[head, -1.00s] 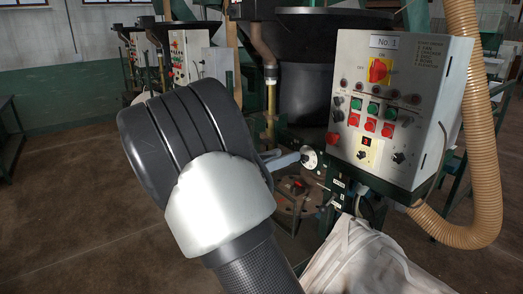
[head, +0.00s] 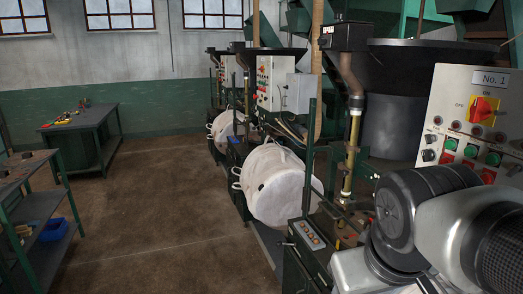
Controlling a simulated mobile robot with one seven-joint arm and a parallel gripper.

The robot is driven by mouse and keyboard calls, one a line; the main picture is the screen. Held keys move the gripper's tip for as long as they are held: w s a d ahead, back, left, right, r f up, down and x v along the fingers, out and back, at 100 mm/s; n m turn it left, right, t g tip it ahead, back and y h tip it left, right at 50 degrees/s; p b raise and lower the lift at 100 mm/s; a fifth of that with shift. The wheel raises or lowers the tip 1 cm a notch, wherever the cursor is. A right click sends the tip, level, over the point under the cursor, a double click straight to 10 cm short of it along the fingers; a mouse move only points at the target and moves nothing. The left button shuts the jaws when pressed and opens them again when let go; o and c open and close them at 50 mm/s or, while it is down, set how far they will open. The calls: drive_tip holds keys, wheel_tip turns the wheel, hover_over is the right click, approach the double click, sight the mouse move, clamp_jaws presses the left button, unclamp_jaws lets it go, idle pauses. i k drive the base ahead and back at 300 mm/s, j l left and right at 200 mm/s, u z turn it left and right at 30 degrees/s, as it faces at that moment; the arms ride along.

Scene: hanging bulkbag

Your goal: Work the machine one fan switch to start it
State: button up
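The machine one control box (head: 460,85), a pale grey panel labelled "No. 1", stands at the right edge, cut off by the frame. It carries a red rotary switch (head: 484,109) on a yellow plate marked ON and OFF. Below it are green buttons (head: 472,151), red buttons and small dark knobs (head: 429,155) at the left edge. I cannot tell which one is the fan switch. My arm covers the lower part of the panel. My gripper's fingers do not show.
Machine one's dark hopper (head: 395,95) and brass-coloured tube (head: 351,150) stand left of the box. White bulk bags (head: 278,185) hang at the machines further back. A green workbench (head: 82,135) and a shelf rack (head: 40,205) stand at the left. The floor between is clear.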

sight(427, 155)
drive_tip(key=j+z, duration=0.15)
drive_tip(key=z, duration=0.6)
drive_tip(key=l+z, duration=0.15)
drive_tip(key=z, duration=0.4)
